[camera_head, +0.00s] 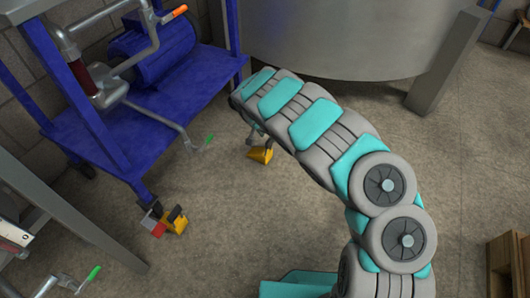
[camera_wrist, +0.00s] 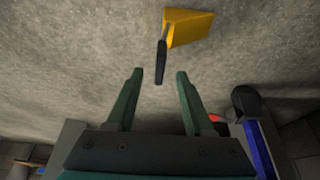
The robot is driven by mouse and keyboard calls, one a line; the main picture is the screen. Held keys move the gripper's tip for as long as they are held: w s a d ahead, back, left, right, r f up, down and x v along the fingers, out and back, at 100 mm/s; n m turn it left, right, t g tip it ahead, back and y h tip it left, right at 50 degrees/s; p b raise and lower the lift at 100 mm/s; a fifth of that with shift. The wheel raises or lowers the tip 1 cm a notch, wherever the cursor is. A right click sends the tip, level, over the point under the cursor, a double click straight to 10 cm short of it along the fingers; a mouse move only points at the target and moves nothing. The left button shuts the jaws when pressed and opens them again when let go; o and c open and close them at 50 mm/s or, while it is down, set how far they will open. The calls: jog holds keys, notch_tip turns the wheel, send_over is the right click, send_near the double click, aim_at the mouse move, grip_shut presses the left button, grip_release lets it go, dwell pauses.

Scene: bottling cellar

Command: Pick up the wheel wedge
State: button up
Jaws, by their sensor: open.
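A yellow wheel wedge (camera_head: 261,154) with a dark handle lies on the concrete floor by the far end of my arm in the head view. It also shows in the wrist view, where its yellow body (camera_wrist: 188,28) is at the top and its dark handle points down towards my gripper (camera_wrist: 160,74). My gripper is open and empty, and the handle's end lies between the fingertips in the picture. I cannot tell the remaining distance. A second yellow wedge (camera_head: 176,221) with a dark handle sits by the blue cart's wheel, beside a red block (camera_head: 154,227).
A blue wheeled cart (camera_head: 180,92) with a pump stands at the left; a green-tipped lever (camera_head: 208,140) sticks out from it. A large steel tank (camera_head: 350,35) on legs stands behind my arm. A wooden crate (camera_head: 508,262) is at the lower right. Floor is open between.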

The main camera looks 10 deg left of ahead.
aim_at(269, 140)
jog(key=shift+b+x, duration=0.7)
jog(key=shift+x, duration=2.35)
grip_shut()
